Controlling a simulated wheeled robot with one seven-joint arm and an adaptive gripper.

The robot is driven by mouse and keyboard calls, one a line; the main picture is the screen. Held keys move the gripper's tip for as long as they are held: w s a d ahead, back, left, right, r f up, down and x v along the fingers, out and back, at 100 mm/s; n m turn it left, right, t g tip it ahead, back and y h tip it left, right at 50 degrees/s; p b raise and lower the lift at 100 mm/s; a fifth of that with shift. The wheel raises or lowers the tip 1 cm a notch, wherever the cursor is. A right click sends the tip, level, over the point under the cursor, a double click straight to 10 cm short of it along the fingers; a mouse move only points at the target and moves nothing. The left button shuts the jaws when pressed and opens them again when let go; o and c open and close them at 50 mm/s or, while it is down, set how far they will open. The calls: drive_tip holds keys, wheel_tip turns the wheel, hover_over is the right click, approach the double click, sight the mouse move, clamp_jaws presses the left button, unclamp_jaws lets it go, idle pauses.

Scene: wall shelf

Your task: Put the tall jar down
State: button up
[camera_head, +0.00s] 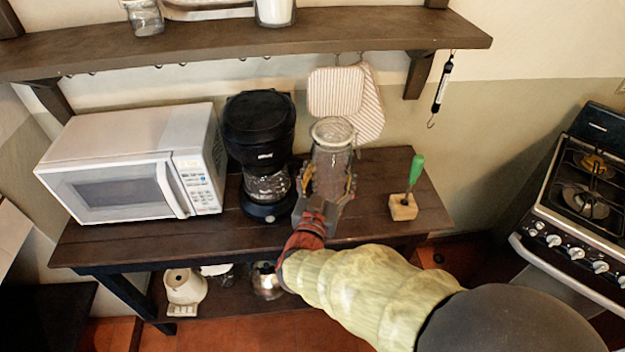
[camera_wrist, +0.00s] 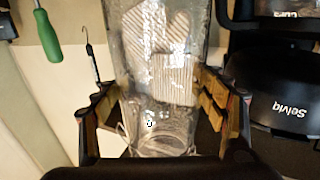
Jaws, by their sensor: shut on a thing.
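The tall jar (camera_head: 332,160) is clear glass with a pale rim, upright, in the middle of the head view. My gripper (camera_head: 328,190) is shut on it, with a finger on each side of its body. In the wrist view the jar (camera_wrist: 165,75) fills the middle between the padded fingers of my gripper (camera_wrist: 160,108), and cloths show through the glass. The jar is over or on the dark wooden table (camera_head: 230,236); its base is hidden behind my gripper, so I cannot tell whether it touches the top.
A black coffee maker (camera_head: 260,130) stands close left of the jar, with a white microwave (camera_head: 135,165) beyond it. A wooden block with a green-handled tool (camera_head: 404,205) stands to the right. Striped pot holders (camera_head: 336,92) hang behind. The wall shelf (camera_head: 250,38) is above.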

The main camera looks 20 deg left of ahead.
drive_tip(key=w+d+f+b, duration=0.2)
drive_tip(key=w+f+b, duration=0.3)
drive_tip(key=f, duration=0.5)
drive_tip(key=shift+w+d, duration=0.25)
drive_tip(key=shift+w, duration=1.1)
drive_tip(key=o, duration=2.1)
drive_tip(key=shift+s+d+f, duration=0.1)
drive_tip(key=shift+f, duration=0.2)
drive_tip(key=shift+r, duration=0.15)
